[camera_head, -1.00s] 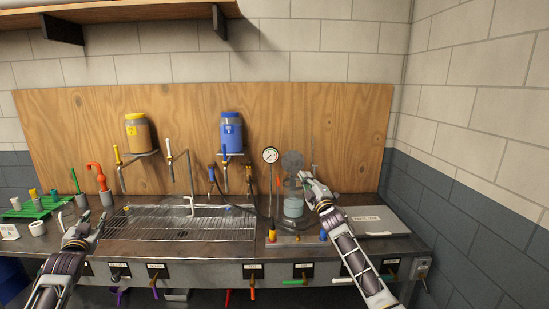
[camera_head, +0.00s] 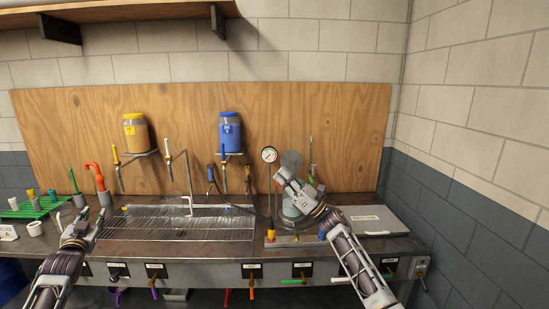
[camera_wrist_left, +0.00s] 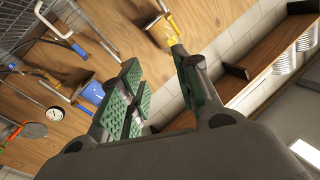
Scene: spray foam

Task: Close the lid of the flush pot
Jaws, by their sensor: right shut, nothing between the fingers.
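The flush pot (camera_head: 289,210) is a squat pale container at the right of the bench, mostly hidden behind my right gripper. Its lid (camera_head: 292,159) is a dark round disc standing up and open behind the pot; a round disc also shows at the left edge of the left wrist view (camera_wrist_left: 33,131). My right gripper (camera_head: 281,173) is shut and empty, above the pot and just in front of the lid's lower left part. Whether it touches the lid I cannot tell. My left gripper (camera_head: 85,218) is open and empty at the bench's left; its fingers fill the left wrist view (camera_wrist_left: 160,85).
A pressure gauge (camera_head: 269,155) stands just left of the lid. A blue jar (camera_head: 230,133) and a yellow jar (camera_head: 136,134) hang on the wooden board. A sink grate (camera_head: 175,224) lies left of the pot, a flat grey box (camera_head: 372,219) right of it.

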